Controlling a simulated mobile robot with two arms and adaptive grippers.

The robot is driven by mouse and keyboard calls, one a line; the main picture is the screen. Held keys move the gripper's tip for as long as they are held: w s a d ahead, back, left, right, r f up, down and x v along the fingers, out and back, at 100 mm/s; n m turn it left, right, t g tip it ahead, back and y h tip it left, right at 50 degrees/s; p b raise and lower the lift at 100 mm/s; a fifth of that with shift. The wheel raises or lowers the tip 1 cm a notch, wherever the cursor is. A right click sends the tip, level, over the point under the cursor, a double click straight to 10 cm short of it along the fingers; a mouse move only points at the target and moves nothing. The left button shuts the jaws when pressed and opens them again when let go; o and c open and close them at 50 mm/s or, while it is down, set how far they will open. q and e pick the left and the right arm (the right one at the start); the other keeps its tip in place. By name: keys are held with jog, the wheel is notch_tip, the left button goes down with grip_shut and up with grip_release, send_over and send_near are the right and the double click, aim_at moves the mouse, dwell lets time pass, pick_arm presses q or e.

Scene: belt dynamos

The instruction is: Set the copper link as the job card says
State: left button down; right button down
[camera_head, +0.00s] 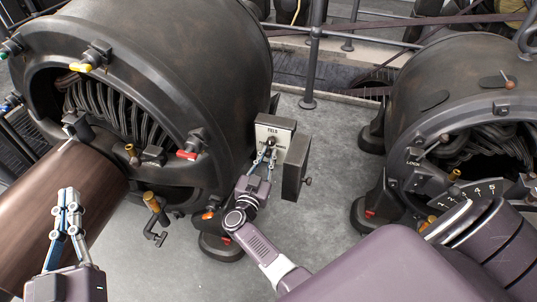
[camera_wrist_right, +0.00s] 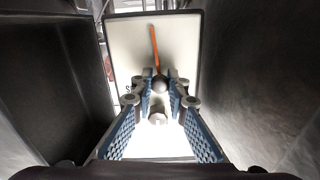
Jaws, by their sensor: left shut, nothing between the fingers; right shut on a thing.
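My right gripper (camera_head: 267,152) reaches up to the small box (camera_head: 284,126) labelled like "FIELD" between the two dynamos. In the wrist view its blue-padded fingers are shut on the dark knob at the link's lower end. A pale round stud (camera_wrist_right: 157,119) shows below the knob. My left gripper (camera_head: 69,196) is shut and empty at the lower left, before the brown drum. I cannot make out a job card.
The box's dark door (camera_head: 295,168) stands open to the right. A large dynamo (camera_head: 215,75) with coloured terminals is on the left, another (camera_head: 460,90) on the right. A grey post (camera_head: 313,60) and railing stand behind. Grey floor (camera_head: 325,215) is clear between the machines.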

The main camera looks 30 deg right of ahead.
pick_arm(q)
jog(key=shift+f, duration=0.3)
pick_arm(e)
jog(key=shift+a+f, duration=0.1)
jog(key=shift+a, duration=0.05)
pick_arm(q)
jog(key=shift+a, duration=0.1)
pick_arm(e)
jog(key=c, duration=2.2)
grip_release()
jog(key=shift+o, duration=0.2)
